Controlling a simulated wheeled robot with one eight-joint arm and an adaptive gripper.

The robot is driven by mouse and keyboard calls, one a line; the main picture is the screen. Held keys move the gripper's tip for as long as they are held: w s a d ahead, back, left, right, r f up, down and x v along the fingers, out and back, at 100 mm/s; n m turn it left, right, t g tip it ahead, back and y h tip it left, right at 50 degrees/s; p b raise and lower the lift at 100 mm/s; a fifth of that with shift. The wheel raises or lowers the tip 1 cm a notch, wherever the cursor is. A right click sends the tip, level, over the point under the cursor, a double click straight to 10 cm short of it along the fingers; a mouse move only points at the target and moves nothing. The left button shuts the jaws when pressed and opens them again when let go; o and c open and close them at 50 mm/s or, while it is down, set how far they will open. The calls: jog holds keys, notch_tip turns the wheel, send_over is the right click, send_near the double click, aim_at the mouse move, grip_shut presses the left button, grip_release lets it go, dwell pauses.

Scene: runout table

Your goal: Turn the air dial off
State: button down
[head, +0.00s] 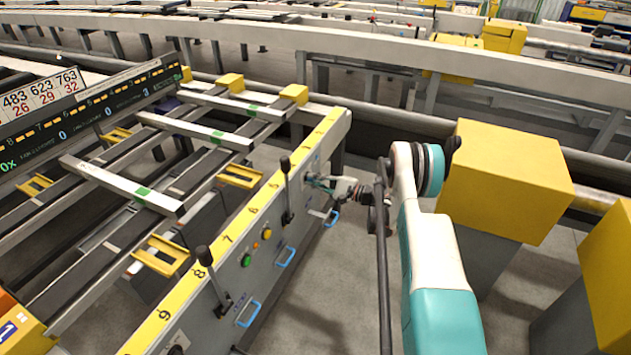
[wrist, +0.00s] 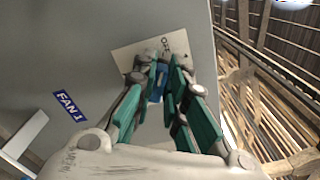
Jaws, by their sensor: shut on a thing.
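My gripper (wrist: 165,75) reaches the grey panel in the wrist view, its teal-padded fingers on either side of a small blue part, which I take to be the air dial (wrist: 157,95). It is shut on this part. Only a sliver of the dial shows between the fingers, so its pointing direction is hidden. Behind it is a pale label plate (wrist: 128,56) with partly covered lettering. In the head view my gripper (head: 318,181) is at the far end of the grey control panel (head: 262,262); the dial is hidden there.
A blue FAN 1 tag (wrist: 67,105) is on the panel. Black-knobbed levers (head: 287,190), a green button (head: 246,260), a yellow button (head: 267,233) and blue handles (head: 249,313) line the panel nearer me. A yellow block (head: 505,180) stands right of my arm.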

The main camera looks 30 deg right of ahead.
jog(key=c, duration=1.6)
grip_release()
jog(key=shift+s+d, duration=0.1)
jog(key=shift+s, duration=0.05)
jog(key=v, duration=1.1)
jog(key=shift+s+d, duration=0.25)
jog(key=shift+s, duration=0.05)
